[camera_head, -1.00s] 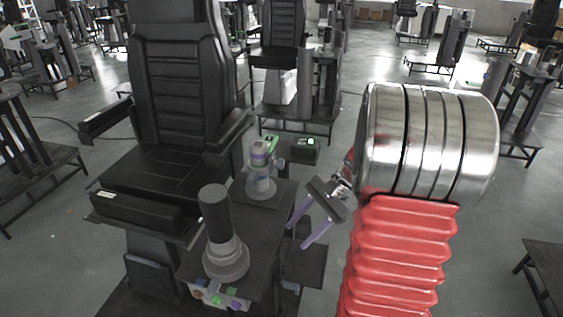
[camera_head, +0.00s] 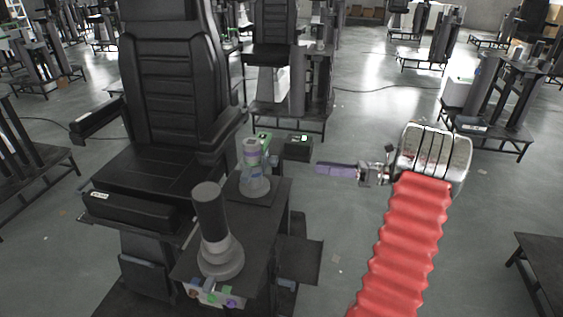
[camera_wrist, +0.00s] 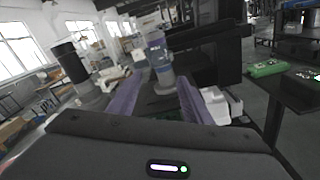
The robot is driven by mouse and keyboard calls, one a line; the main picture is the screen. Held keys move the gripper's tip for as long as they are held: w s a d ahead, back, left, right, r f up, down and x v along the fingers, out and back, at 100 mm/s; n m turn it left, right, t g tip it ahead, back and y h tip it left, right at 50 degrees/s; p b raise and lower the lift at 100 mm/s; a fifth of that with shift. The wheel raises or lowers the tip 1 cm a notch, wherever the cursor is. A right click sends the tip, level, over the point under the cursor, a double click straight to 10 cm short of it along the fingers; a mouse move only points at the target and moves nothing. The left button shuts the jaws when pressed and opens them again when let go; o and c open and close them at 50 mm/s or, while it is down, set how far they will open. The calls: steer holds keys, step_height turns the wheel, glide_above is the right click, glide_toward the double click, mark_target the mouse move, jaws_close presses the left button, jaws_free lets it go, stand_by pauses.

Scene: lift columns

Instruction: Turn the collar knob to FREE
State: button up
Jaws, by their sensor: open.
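The lift column with the collar knob (camera_head: 254,168) stands on a dark side table beside the black seat. It is a pale grey column with a purple band. In the wrist view this column (camera_wrist: 158,60) stands upright ahead, between and beyond the purple fingers. My gripper (camera_head: 320,168) is to the right of the column in the head view, apart from it. In the wrist view my gripper (camera_wrist: 158,100) has its two purple fingers spread, with nothing between them. The FREE marking is too small to read.
A black-capped column (camera_head: 213,230) stands nearer on the same table, above a panel of coloured buttons (camera_head: 215,295). A small dark box with a green light (camera_head: 298,147) sits behind the knob column. A black seat (camera_head: 150,170) blocks the left.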

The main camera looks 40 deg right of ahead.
mark_target(272, 161)
steer(key=shift+r, duration=0.25)
steer(key=shift+w+a, duration=0.1)
steer(key=x, duration=1.3)
steer(key=shift+w+a, duration=0.15)
steer(key=shift+a, duration=0.1)
steer(key=shift+r, duration=0.1)
steer(key=shift+c, duration=0.3)
steer(key=c, duration=0.9)
steer(key=shift+d, duration=0.25)
steer(key=shift+c, duration=0.5)
steer(key=shift+a, duration=0.15)
